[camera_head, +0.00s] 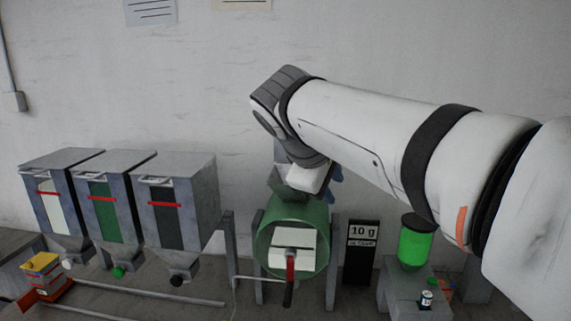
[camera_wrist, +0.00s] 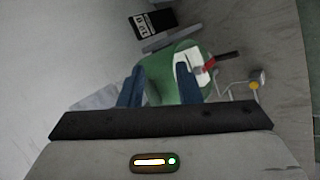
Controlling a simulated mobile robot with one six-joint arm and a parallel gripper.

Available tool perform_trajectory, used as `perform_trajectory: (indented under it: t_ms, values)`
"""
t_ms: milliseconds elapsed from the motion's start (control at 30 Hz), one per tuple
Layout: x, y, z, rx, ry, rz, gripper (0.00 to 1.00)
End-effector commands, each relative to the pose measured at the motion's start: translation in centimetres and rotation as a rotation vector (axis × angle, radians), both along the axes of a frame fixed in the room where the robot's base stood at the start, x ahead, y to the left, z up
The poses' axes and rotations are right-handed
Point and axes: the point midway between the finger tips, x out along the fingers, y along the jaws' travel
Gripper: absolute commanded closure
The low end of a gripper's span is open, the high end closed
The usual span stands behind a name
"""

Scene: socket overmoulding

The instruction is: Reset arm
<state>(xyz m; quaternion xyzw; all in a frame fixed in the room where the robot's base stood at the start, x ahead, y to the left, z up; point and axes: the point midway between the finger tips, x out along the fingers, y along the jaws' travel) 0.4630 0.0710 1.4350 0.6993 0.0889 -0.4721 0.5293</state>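My arm reaches in from the right in the head view, with my gripper (camera_head: 308,178) above and behind the green drum-like machine (camera_head: 272,250). In the wrist view my gripper (camera_wrist: 160,85) shows two blue fingers that stand well apart with nothing held between them. The green machine also shows past the fingers in the wrist view (camera_wrist: 160,75). It has a pale front plate (camera_head: 290,240) and a red and black handle (camera_head: 290,275). In the head view the fingers are mostly hidden by my wrist.
Three grey hoppers (camera_head: 180,195) with white, green and black windows stand at left. A "10 g" scale display (camera_head: 361,250) stands right of the drum, then a lit green cylinder (camera_head: 415,243). The wall is close behind.

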Motion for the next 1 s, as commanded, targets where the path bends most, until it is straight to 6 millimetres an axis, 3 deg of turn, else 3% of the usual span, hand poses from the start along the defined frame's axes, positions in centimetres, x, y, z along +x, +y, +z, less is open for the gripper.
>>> perform_trajectory:
  t_ms: [167, 300, 400, 500, 700, 1000]
  values:
    - [-4.7, -4.3, -9.2, 0.232, 0.056, -0.199, 0.69]
    - [-9.7, -6.5, -17.1, 0.465, 0.081, -0.430, 0.69]
    - [-12.7, -7.2, -21.6, 0.605, 0.082, -0.586, 0.69]
    - [-15.0, -7.4, -24.7, 0.704, 0.078, -0.708, 0.69]
    - [-16.7, -7.1, -27.1, 0.786, 0.071, -0.808, 0.69]
    - [-16.7, -7.1, -27.0, 0.786, 0.072, -0.809, 0.69]
